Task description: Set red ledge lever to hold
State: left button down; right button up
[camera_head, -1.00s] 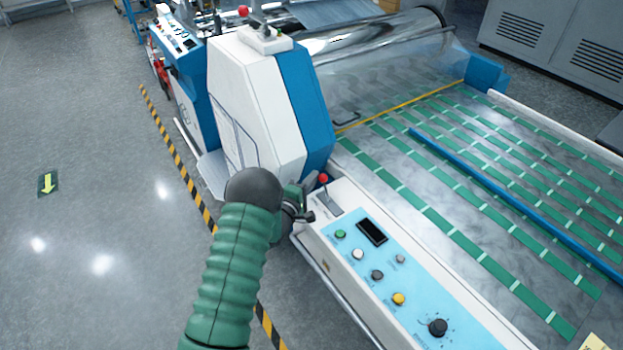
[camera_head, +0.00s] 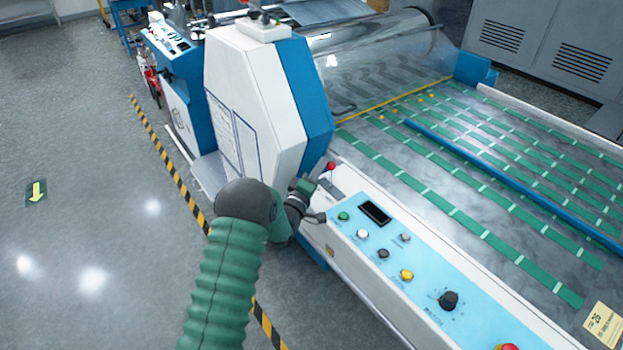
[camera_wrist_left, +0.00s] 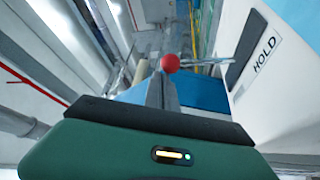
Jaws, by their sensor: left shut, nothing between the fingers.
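The red-knobbed lever (camera_head: 331,167) stands in a slot at the far end of the white ledge, beside the blue and white housing. My left gripper (camera_head: 318,199) is at the ledge's left edge, right by the lever, shut and empty. In the left wrist view the red knob (camera_wrist_left: 170,63) shows just beyond the tips of the shut fingers (camera_wrist_left: 162,92); I cannot tell whether they touch the lever. A HOLD label (camera_wrist_left: 265,53) is on the white surface at the right, beside a dark slot. My right gripper is not in view.
The ledge carries a light-blue panel with a green button (camera_head: 344,216), a dark display (camera_head: 375,212), a yellow button (camera_head: 406,275) and a black dial (camera_head: 448,301). The white and blue housing (camera_head: 255,100) rises just beyond the gripper. Open floor (camera_head: 90,200) lies left.

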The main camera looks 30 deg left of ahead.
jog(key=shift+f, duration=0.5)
pick_arm(q)
jog(key=shift+w+d+f+m+b, duration=0.1)
jog(key=shift+d+f+m+b, duration=0.25)
jog(key=shift+d+m+b, duration=0.1)
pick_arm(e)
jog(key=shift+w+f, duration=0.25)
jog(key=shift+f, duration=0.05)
pick_arm(q)
jog(key=shift+d, duration=0.2)
jog(key=shift+s+d, duration=0.35)
jog(key=shift+d, duration=0.2)
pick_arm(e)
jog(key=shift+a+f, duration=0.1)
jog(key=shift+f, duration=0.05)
pick_arm(q)
jog(key=shift+w+d+f+b, duration=0.1)
jog(key=shift+d+f+b, duration=0.3)
jog(key=shift+d, duration=0.35)
jog(key=shift+s+d+r, duration=0.1)
jog(key=shift+s+d, duration=0.05)
jog(key=shift+s, duration=0.15)
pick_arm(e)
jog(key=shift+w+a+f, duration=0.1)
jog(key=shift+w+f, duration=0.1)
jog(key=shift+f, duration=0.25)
pick_arm(q)
jog(key=shift+d+h, duration=0.15)
jog(key=shift+h, duration=0.15)
jog(key=shift+r, duration=0.1)
